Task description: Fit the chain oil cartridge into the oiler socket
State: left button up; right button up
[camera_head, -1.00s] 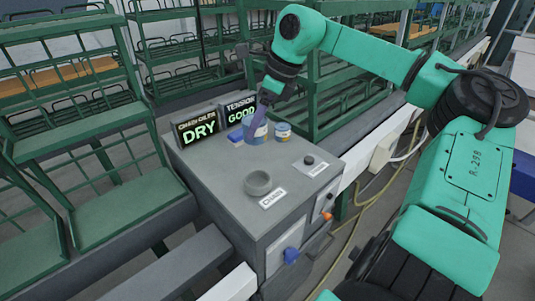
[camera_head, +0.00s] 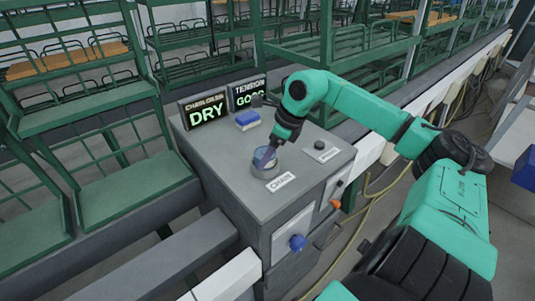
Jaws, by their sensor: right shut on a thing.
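The oiler socket (camera_head: 267,172), a round grey cup, stands on top of the grey cabinet behind the CHAIN label (camera_head: 281,182). My right gripper (camera_head: 265,157) reaches down to it from above and is shut on the chain oil cartridge (camera_head: 272,155), a small pale and blue cylinder. The cartridge is at the mouth of the socket; its lower part is hidden by the rim. I cannot tell how deep it sits. The chain oiler display (camera_head: 207,112) reads DRY. My left gripper is not in view.
The tension display (camera_head: 249,94) and a blue and white block (camera_head: 248,119) stand at the back of the cabinet top. A dark knob (camera_head: 320,145) is to the right. A blue knob (camera_head: 297,243) is on the cabinet front. Green racks surround the cabinet.

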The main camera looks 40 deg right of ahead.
jog(key=o, duration=1.4)
jog(key=shift+o, duration=0.2)
jog(key=shift+r+p, duration=0.25)
jog(key=shift+p, duration=0.2)
jog(key=b, duration=0.1)
jog(key=r+b, duration=0.1)
jog(key=shift+s+d+r+b, duration=0.1)
jog(key=shift+s+d+b, duration=0.2)
jog(key=shift+b, duration=0.05)
jog(key=b+v, duration=0.1)
jog(key=v, duration=0.9)
jog(key=shift+a+r, duration=0.15)
jog(key=shift+r, duration=0.05)
